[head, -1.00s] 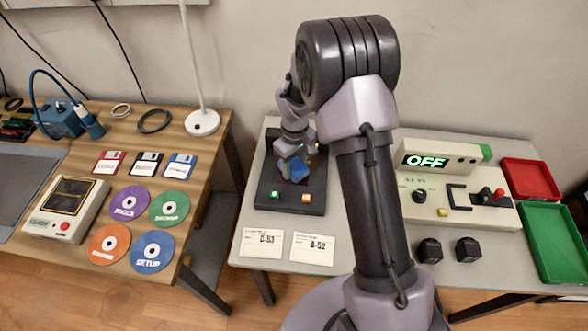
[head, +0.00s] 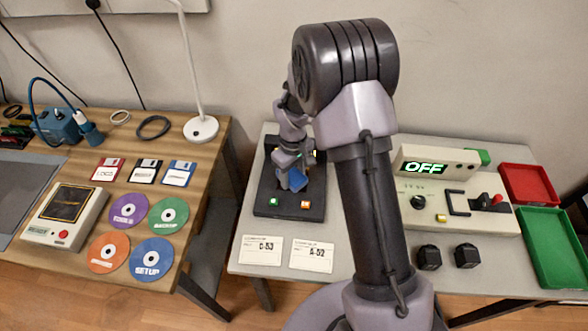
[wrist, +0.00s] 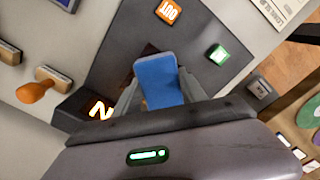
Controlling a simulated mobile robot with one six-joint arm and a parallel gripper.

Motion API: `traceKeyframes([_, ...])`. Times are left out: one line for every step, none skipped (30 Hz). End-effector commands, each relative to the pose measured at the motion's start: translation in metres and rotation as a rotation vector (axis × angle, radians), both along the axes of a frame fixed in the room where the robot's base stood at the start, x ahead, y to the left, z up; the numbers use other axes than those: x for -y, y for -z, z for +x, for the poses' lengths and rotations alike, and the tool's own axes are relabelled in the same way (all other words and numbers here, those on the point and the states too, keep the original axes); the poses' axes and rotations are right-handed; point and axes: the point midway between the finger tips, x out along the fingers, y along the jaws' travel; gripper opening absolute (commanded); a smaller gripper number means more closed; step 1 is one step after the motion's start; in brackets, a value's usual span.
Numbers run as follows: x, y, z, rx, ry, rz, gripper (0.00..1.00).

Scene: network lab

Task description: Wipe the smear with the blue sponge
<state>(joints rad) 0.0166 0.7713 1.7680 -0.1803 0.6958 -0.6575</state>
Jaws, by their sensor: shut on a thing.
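My gripper (wrist: 160,92) is shut on the blue sponge (wrist: 158,78), with one finger on each side of it. In the head view the sponge (head: 298,179) shows as a small blue piece below my gripper, over the dark panel (head: 262,200) on the right-hand table. A dark brownish patch (wrist: 146,53) on the panel shows just beside the sponge's far end in the wrist view; it may be the smear, and the sponge covers part of that area. I cannot tell whether the sponge touches the panel.
The panel carries a green button (wrist: 217,54) and an orange OUT block (wrist: 169,11); a lit orange IN block (wrist: 100,108) is near my gripper. An orange-handled stamp (wrist: 35,92) lies beside the panel. Two paper cards (head: 261,251) lie in front. A device reading OFF (head: 436,160) stands right.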

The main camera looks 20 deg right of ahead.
Motion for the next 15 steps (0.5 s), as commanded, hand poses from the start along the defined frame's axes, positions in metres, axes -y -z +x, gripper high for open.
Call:
traceKeyframes([-0.003,0.002,-0.006,0.0,-0.001,0.0,0.0])
traceKeyframes([-0.004,0.002,-0.01,-0.001,-0.001,0.0,0.0])
traceKeyframes([-0.006,0.002,-0.015,-0.001,-0.001,0.0,0.0])
traceKeyframes([-0.007,0.003,-0.018,0.0,-0.001,0.0,0.0])
traceKeyframes([-0.008,0.003,-0.021,-0.001,-0.001,0.0,0.0])
traceKeyframes([-0.01,0.003,-0.024,-0.001,0.0,0.0,0.0])
traceKeyframes([-0.011,0.003,-0.026,-0.002,0.0,0.0,0.0])
traceKeyframes([-0.011,0.003,-0.027,-0.002,-0.001,0.0,0.0])
traceKeyframes([-0.012,0.003,-0.028,-0.001,-0.001,0.0,0.0])
traceKeyframes([-0.012,0.003,-0.029,-0.001,-0.001,0.0,0.0])
traceKeyframes([-0.012,0.003,-0.029,-0.001,-0.001,0.0,0.0])
traceKeyframes([-0.012,0.003,-0.029,-0.002,0.0,0.0,0.0])
traceKeyframes([-0.012,0.003,-0.029,-0.002,0.0,0.0,0.0])
traceKeyframes([-0.012,0.003,-0.029,-0.003,0.0,0.001,0.0])
traceKeyframes([-0.012,0.003,-0.029,-0.004,0.0,0.0,0.0])
